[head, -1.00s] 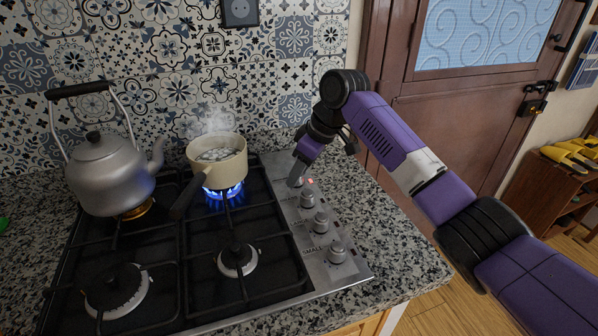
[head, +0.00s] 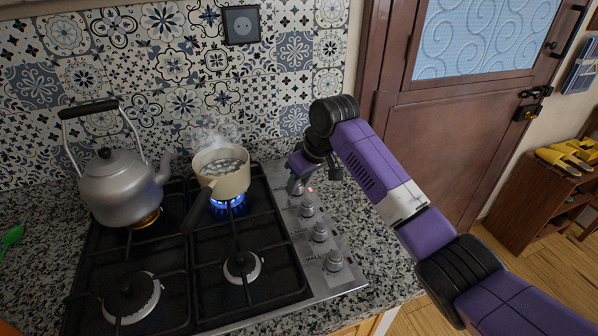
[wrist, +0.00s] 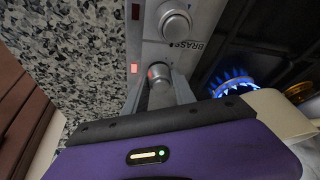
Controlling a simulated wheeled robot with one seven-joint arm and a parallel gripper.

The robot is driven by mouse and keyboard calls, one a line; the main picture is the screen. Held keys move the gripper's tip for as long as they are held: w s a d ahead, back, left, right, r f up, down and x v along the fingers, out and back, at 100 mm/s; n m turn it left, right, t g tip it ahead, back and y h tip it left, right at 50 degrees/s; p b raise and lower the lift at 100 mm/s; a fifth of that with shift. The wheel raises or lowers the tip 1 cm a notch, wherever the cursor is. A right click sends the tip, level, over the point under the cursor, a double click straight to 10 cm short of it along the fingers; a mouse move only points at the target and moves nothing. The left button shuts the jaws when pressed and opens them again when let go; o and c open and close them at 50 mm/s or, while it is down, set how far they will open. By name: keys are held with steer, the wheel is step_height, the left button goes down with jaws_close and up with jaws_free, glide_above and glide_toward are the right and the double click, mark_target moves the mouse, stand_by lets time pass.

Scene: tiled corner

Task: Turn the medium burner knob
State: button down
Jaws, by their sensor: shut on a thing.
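The stove's control panel (head: 306,232) has a row of silver knobs along the right side of the hob. My gripper (head: 297,188) reaches down to the farthest knob of the row. In the wrist view its two fingers (wrist: 160,88) are shut on either side of this knob (wrist: 159,72), next to a small red light. The neighbouring knob (wrist: 175,23) is free, with lettering beside it. In the head view the other knobs are a second (head: 307,209), a third (head: 319,232) and a nearest one (head: 333,261). I cannot read which label belongs to the held knob.
A steaming cream pot (head: 221,178) sits over a lit blue flame (head: 228,204) at the back right burner. A grey kettle (head: 117,188) stands at the back left. The front burners are empty. Speckled counter (head: 375,240) lies right of the hob.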

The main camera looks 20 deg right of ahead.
steer(key=m+p, duration=0.1)
steer(key=m+h+p, duration=0.1)
steer(key=m+p, duration=0.2)
steer(key=shift+a+r+t+h, duration=0.25)
steer(key=shift+t+h, duration=0.05)
steer(key=shift+f+m+h+p, duration=0.15)
steer(key=shift+m+h+p, duration=0.25)
steer(key=shift+m+p, duration=0.75)
steer(key=shift+m, duration=0.35)
steer(key=c, duration=1)
jaws_free()
steer(key=shift+c, duration=0.2)
steer(key=v, duration=0.7)
steer(key=shift+s+r+b, duration=0.2)
steer(key=shift+r+b, duration=0.15)
steer(key=shift+b, duration=0.1)
steer(key=shift+w, duration=0.1)
